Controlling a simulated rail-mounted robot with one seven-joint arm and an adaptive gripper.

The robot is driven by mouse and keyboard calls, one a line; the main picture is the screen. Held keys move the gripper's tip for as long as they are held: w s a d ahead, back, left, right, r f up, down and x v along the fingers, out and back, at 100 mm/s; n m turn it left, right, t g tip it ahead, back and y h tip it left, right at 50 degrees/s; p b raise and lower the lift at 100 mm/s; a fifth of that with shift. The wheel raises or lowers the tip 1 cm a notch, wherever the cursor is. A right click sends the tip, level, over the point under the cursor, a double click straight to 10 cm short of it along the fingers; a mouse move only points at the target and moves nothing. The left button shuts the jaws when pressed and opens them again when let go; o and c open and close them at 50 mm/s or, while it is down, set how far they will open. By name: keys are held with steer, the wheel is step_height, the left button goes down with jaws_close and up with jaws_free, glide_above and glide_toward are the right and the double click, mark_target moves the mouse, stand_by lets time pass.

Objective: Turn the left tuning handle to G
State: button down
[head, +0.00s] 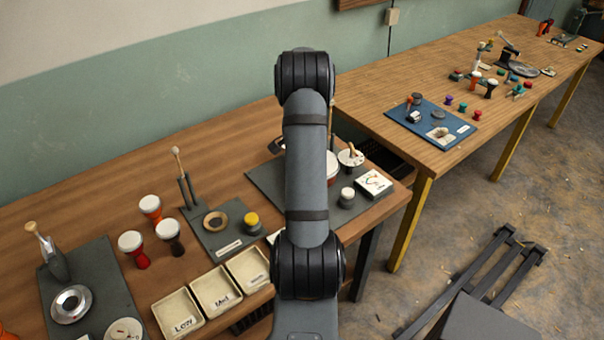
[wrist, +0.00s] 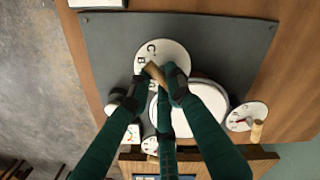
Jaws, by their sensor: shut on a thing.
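My gripper (wrist: 164,80) is shut on the wooden left tuning handle (wrist: 154,71) in the wrist view. This handle stands over a round white dial (wrist: 170,50), on which a C and a B show at the left. My fingers cover part of the dial, so I cannot tell which letter the handle points to. A large white drum head (wrist: 212,92) lies beside it, partly behind my fingers. In the head view my arm hides my gripper and the left handle.
A dark mat (wrist: 235,40) lies under the dials. Labelled trays (head: 216,292) and goblet drums (head: 131,243) stand left of my arm.

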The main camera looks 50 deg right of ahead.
steer(key=shift+w+n+p, duration=0.1)
steer(key=shift+n+p, duration=0.2)
steer(key=shift+n, duration=1.6)
steer(key=c, duration=1.6)
jaws_free()
steer(key=shift+c, duration=0.2)
steer(key=shift+o, duration=0.4)
steer(key=shift+d, duration=0.1)
step_height(320, 180, up, 12)
